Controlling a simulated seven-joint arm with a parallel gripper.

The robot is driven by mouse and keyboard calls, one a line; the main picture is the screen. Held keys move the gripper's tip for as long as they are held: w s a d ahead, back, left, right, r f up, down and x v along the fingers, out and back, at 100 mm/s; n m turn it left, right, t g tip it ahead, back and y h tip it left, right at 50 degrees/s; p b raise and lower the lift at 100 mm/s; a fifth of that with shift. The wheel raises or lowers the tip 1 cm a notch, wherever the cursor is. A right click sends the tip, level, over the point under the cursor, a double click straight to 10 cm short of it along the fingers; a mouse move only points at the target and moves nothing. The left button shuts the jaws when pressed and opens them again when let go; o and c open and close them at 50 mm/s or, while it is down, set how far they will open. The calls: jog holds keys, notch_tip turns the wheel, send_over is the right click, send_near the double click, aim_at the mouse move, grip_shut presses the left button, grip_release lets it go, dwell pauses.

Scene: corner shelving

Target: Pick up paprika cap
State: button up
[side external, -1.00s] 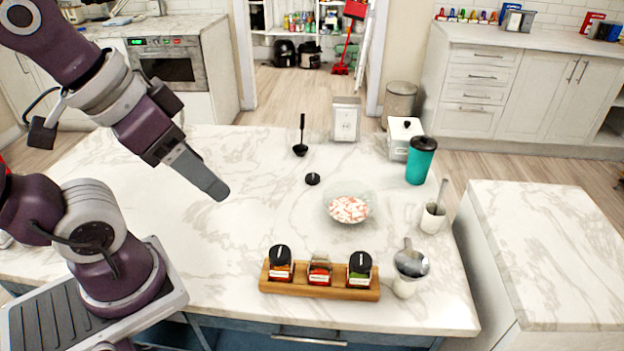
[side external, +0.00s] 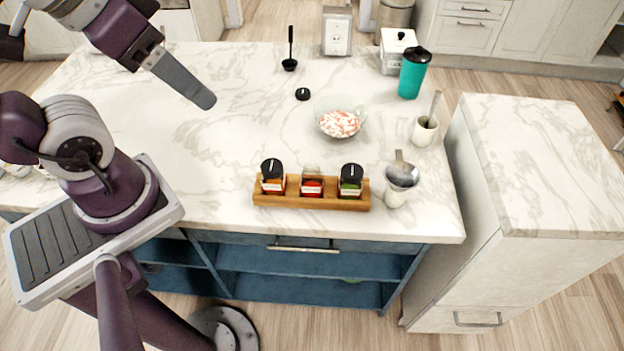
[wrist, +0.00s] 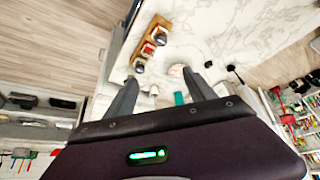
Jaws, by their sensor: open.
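The middle jar (side external: 312,186) in the wooden rack (side external: 262,201) holds red spice and has no black cap. The jars on its left (side external: 273,184) and right (side external: 350,187) wear black caps. My gripper (side external: 207,99) is above the counter, left of the loose cap and apart from it. In the wrist view its two fingers (wrist: 160,76) are spread, with nothing held between them.
A glass bowl (side external: 340,123) with pale pink pieces stands near the cap. A black ladle (side external: 290,62) stands behind it. A teal cup (side external: 413,74), a white canister (side external: 396,55) and utensil cups (side external: 424,131) are at the right. The counter's left half is mostly clear.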

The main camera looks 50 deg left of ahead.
jog(key=shift+o, duration=0.4)
jog(key=n+g, duration=0.4)
jog(key=n, duration=0.1)
send_over(303, 92)
jog(key=s, duration=0.2)
jog(key=shift+y, duration=0.4)
jog(key=f, duration=2.5)
jog(key=shift+w+a+f, duration=0.2)
jog(key=shift+w, duration=0.05)
jog(key=f, duration=0.4)
jog(key=w+f, duration=0.1)
jog(key=f, duration=0.2)
jog(key=shift+w+d+f, duration=0.1)
jog(key=shift+d, duration=0.05)
grip_shut()
